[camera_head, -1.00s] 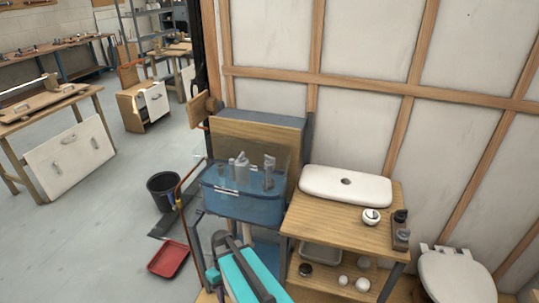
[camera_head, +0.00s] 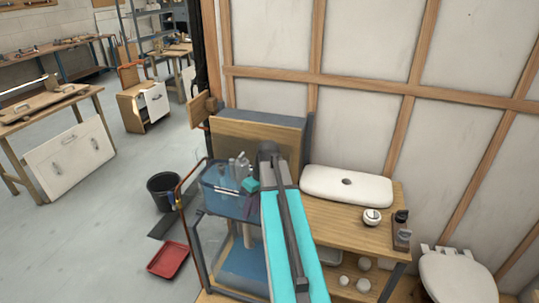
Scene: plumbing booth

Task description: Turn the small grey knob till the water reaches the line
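A clear blue water tank (camera_head: 215,178) stands on a metal frame left of the wooden counter. Grey fittings (camera_head: 240,163) show inside it at the back. I cannot tell which part is the small grey knob, and no fill line can be made out. My teal and dark grey arm reaches up from the bottom of the view and covers the tank's right side. A small teal part of my arm's end is over the tank beside the fittings. My gripper's fingers cannot be made out there, nor whether they touch anything.
A white basin (camera_head: 346,185) sits on the wooden counter (camera_head: 335,222) to the right, with a white round item (camera_head: 372,217) and a dark bottle (camera_head: 401,222). A black bucket (camera_head: 163,191) and a red tray (camera_head: 168,260) are on the floor to the left.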

